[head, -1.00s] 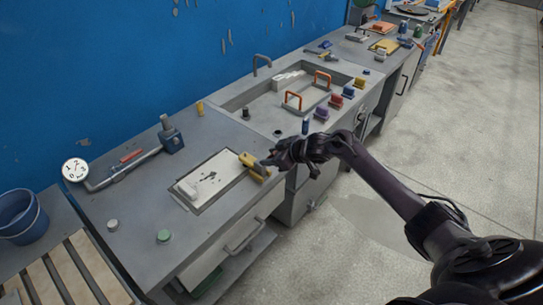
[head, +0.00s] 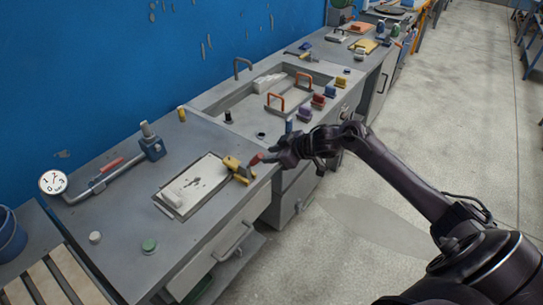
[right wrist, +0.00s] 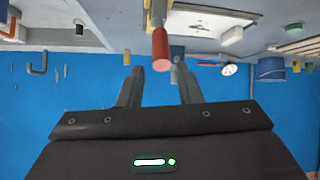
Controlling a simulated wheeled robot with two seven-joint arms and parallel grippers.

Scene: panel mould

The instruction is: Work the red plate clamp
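The plate clamp has a yellow body (head: 238,170) and a red handle (head: 256,159) that sticks up toward my right gripper. It stands at the right end of the pale, dark-marked plate (head: 187,190) on the grey bench. My right gripper (head: 273,155) is just right of the handle. In the right wrist view, the red handle (right wrist: 161,48) points toward the gap between my two spread fingers (right wrist: 160,72). Its end shows near the fingertips, with space on both sides. My left gripper is not in view.
A pipe with a gauge (head: 53,182) and another red handle (head: 111,165) lies at the left. A green knob (head: 149,246) is near the front. Open floor (head: 400,120) is at the right.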

